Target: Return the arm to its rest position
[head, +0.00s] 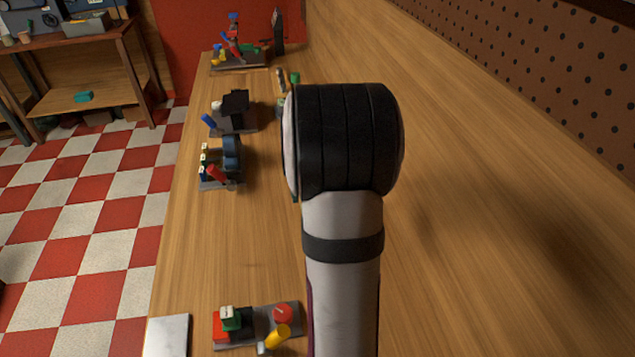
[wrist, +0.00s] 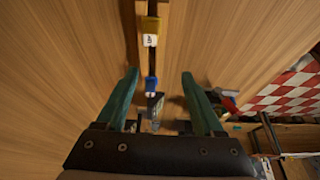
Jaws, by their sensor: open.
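My gripper (wrist: 159,74) shows in the wrist view with two green fingers spread wide apart. Nothing is held between them. Beyond the fingers lies a dark upright strip with a yellow piece, a white tag (wrist: 150,40) and a blue block (wrist: 151,83). I cannot tell how far these are from the fingers. In the head view my arm, with its black joint and pale link, rises over the wooden bench (head: 490,240). The arm hides part of the bench, and I cannot make out the gripper there.
Along the bench's left side stand a near fixture with a yellow cylinder (head: 278,337), a fixture with a red handle (head: 217,174), a dark block fixture (head: 236,103) and a far red-and-blue fixture (head: 232,42). A pegboard (head: 570,70) borders the right. The bench right of my arm is clear.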

